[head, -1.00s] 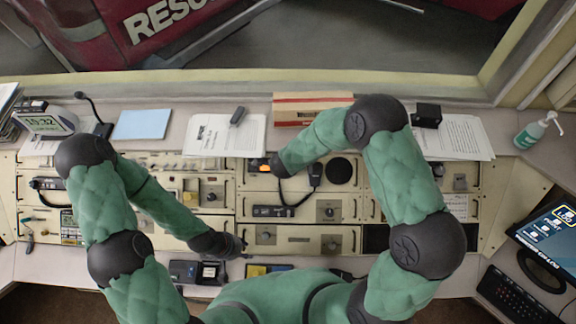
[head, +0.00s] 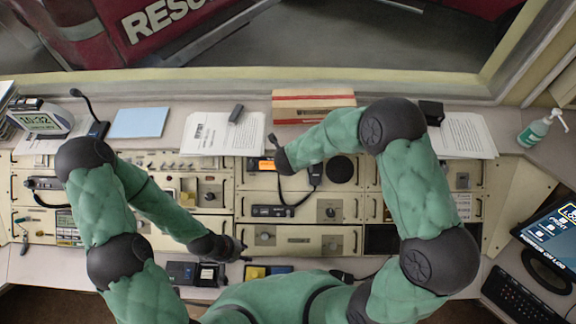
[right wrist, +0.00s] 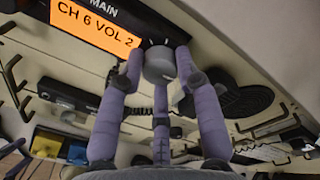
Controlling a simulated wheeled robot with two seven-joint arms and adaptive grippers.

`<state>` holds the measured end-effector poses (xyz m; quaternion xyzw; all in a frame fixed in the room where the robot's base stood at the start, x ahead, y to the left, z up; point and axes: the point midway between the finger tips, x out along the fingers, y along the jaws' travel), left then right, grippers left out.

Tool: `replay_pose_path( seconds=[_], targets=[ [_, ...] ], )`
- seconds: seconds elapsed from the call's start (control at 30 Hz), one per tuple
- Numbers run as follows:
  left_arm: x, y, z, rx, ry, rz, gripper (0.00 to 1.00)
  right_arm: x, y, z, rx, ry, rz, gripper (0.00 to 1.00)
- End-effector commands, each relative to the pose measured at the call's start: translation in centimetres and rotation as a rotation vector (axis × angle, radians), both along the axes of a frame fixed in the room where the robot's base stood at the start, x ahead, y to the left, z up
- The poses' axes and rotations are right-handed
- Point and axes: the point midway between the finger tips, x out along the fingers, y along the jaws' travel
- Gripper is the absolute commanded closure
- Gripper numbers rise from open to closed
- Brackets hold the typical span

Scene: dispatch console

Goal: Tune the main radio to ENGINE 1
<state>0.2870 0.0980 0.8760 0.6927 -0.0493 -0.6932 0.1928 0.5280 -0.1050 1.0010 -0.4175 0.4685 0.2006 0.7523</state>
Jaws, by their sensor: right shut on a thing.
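The main radio shows a lit orange display (right wrist: 96,36) reading "CH 6 VOL 2" under the label "MAIN" in the right wrist view. It also shows as a small orange patch (head: 266,165) in the head view. A grey round knob (right wrist: 158,62) is beside the display. My right gripper (right wrist: 160,70) has its purple-grey fingers closed around this knob. In the head view the right hand (head: 277,148) is at the radio, its fingers partly hidden. My left gripper (head: 238,248) hangs over the console's front edge, away from the radio; its finger opening is unclear.
A handset microphone (head: 315,176) with a coiled cord hangs just right of the radio. A round speaker (head: 340,169) is beyond it. Papers (head: 222,134), a red-striped box (head: 310,104) and a desk clock (head: 42,121) are on the ledge behind.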

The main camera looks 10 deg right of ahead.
Motion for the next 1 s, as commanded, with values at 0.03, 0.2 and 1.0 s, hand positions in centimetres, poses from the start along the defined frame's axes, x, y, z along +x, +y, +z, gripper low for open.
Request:
replay_pose_path(
  seconds=[0.03, 0.2, 1.0],
  targets=[
    [0.00, 0.00, -0.31, 0.000, 0.000, 0.000, 0.60, -0.02, 0.11, -0.15, 0.016, -0.003, -0.020, 0.99],
    [0.01, 0.00, -0.69, 0.000, 0.000, 0.000, 0.60, -0.03, 0.10, -0.11, 0.058, -0.011, -0.086, 0.99],
    [0.00, 0.00, -0.92, 0.000, 0.000, 0.000, 0.60, 0.02, 0.07, 0.04, 0.092, -0.018, -0.140, 0.42]
  ],
)
